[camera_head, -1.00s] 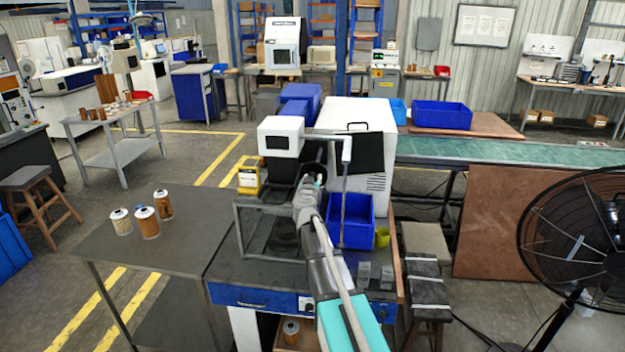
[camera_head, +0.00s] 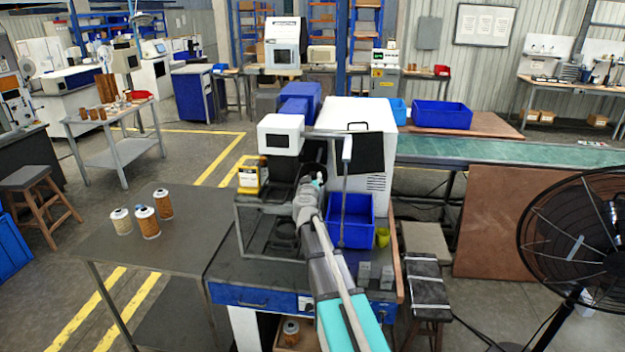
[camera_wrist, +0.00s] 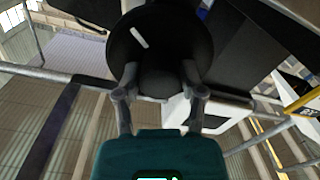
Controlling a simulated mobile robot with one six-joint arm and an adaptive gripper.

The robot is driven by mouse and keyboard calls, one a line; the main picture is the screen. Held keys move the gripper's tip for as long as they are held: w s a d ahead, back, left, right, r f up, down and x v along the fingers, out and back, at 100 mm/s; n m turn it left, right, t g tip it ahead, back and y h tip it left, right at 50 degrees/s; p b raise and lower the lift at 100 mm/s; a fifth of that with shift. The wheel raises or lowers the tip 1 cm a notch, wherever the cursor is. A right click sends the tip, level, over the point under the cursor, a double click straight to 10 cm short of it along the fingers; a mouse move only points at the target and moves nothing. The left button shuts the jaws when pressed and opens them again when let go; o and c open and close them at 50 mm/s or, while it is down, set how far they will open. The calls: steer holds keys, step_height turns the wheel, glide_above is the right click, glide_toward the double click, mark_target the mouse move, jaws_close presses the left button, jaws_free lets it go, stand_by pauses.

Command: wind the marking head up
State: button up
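The marking head (camera_head: 281,134) is a white box with a dark front panel, held above the frame on the dark bench. To its right, a round black handwheel (camera_head: 307,170) is partly hidden by my arm. My gripper (camera_head: 318,182) is at the handwheel. In the wrist view, the round black handwheel (camera_wrist: 160,40) with a short white mark fills the top middle. The two fingers of my gripper (camera_wrist: 160,75) reach up to its lower part, one on each side. Whether they press on it is not clear.
A blue bin (camera_head: 350,222) stands just right of my arm, beside a thin upright post. A white cabinet (camera_head: 345,114) stands behind. Several filter cartridges (camera_head: 146,222) stand on the left table. A large black fan (camera_head: 580,240) is at the right.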

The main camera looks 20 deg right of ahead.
steer(key=shift+o, duration=1.4)
steer(key=shift+w+f, duration=0.1)
steer(key=shift+w, duration=0.05)
steer(key=shift+s, duration=0.2)
steer(key=v, duration=1.1)
steer(key=shift+s+a, duration=0.15)
steer(key=shift+s, duration=0.2)
